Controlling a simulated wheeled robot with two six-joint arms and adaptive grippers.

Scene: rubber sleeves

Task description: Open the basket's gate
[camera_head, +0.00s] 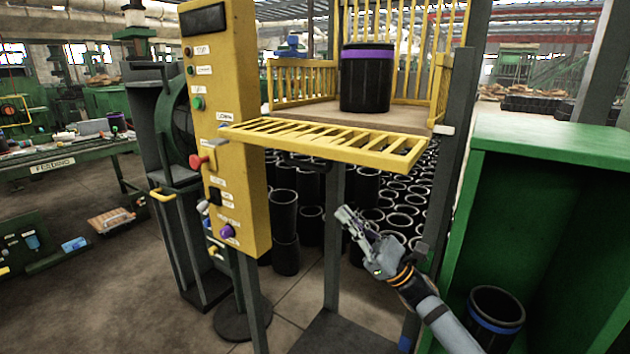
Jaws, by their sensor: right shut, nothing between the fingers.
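The yellow basket (306,82) stands at the upper middle of the head view. Its barred yellow gate (330,139) lies folded down, roughly level, sticking out at the front. A black sleeve with a purple band (366,85) stands upright on the basket's floor, behind the gate. My left gripper is out of view.
A yellow control panel (225,130) with buttons stands left of the gate. A green cabinet (550,200) at the right holds a sleeve with a blue band (496,316). Many black sleeves (284,215) stand on the floor behind. A grey post rises below the gate.

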